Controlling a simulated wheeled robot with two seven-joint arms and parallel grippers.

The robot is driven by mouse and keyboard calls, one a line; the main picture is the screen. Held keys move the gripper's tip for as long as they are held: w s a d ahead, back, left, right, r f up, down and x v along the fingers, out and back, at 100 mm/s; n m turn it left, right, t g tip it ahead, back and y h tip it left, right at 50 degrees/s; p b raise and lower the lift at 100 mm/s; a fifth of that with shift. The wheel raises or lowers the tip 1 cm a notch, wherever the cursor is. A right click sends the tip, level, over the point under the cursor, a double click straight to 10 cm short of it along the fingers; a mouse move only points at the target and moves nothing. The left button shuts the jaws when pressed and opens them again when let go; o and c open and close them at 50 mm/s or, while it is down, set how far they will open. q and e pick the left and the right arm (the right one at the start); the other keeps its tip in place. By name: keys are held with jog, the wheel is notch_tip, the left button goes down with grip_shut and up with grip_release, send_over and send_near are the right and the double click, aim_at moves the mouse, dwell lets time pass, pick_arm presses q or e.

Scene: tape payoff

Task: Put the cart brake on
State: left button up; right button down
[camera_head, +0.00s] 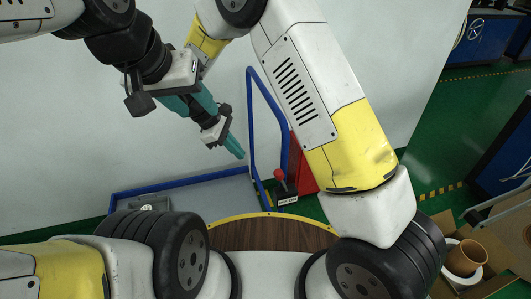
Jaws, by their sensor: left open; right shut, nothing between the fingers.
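The cart has a grey deck with a blue rim (180,183) and a tall blue tube handle (265,88). A red-knobbed lever (279,175) stands near the foot of the handle, on a dark block with a small label (287,200). The lever looks roughly upright, its knob leaning slightly left. My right gripper (236,148) is shut and empty, its teal fingertips left of the handle and up-left of the knob, apart from it. My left gripper (190,104) is open and empty, further up-left; it partly hides the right wrist.
A red panel (303,172) stands right behind the lever. A small grey object (150,203) lies at the deck's left end, partly hidden by my arm. A cardboard box (504,282) with rolls is at lower right. Blue benches (485,40) stand at upper right; green floor lies between.

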jog(key=shift+f, duration=0.2)
jog(key=d+f, duration=0.7)
jog(key=d, duration=0.1)
jog(key=shift+d+f, duration=0.25)
jog(key=shift+d, duration=0.05)
jog(key=shift+s, duration=0.1)
